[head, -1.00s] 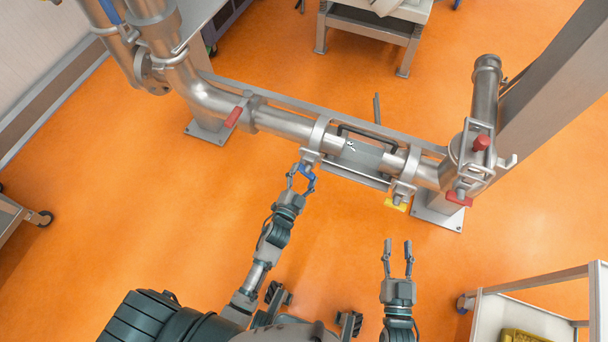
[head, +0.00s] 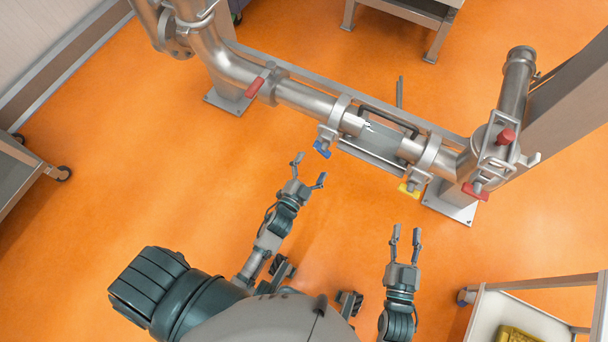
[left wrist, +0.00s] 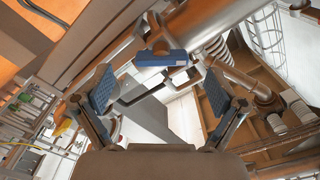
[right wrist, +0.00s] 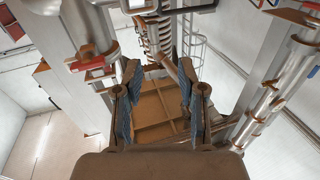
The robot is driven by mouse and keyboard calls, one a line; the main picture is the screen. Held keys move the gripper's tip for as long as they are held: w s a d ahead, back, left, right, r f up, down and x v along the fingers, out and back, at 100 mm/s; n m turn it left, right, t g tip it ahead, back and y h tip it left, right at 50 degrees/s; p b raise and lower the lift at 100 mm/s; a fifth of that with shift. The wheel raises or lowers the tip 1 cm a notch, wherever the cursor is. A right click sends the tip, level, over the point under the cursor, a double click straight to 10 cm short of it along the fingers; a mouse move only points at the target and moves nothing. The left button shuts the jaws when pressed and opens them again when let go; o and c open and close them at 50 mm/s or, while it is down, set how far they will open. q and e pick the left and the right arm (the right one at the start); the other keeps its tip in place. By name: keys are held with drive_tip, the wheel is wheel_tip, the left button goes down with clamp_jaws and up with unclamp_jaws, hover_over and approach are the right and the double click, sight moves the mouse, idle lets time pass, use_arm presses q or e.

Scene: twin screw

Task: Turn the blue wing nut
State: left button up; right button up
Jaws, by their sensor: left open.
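The blue wing nut (head: 322,148) hangs under the left clamp (head: 333,128) on the steel pipe. It also shows in the left wrist view (left wrist: 162,57), lying roughly level between and beyond the fingertips. My left gripper (head: 310,168) is open and empty, with its fingers wide apart. It is just short of the blue wing nut, in front of it and apart from it.
Red handles sit on the pipe at left (head: 254,87) and on the right (head: 475,190). A gap with a bare plate (head: 372,148) lies between the two pipe ends. A cart (head: 540,310) stands at lower right. Open floor lies between my arms and the pipe.

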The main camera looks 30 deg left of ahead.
use_arm(q)
drive_tip(key=s, duration=0.7)
drive_tip(key=shift+a, duration=0.15)
drive_tip(key=shift+s, duration=0.1)
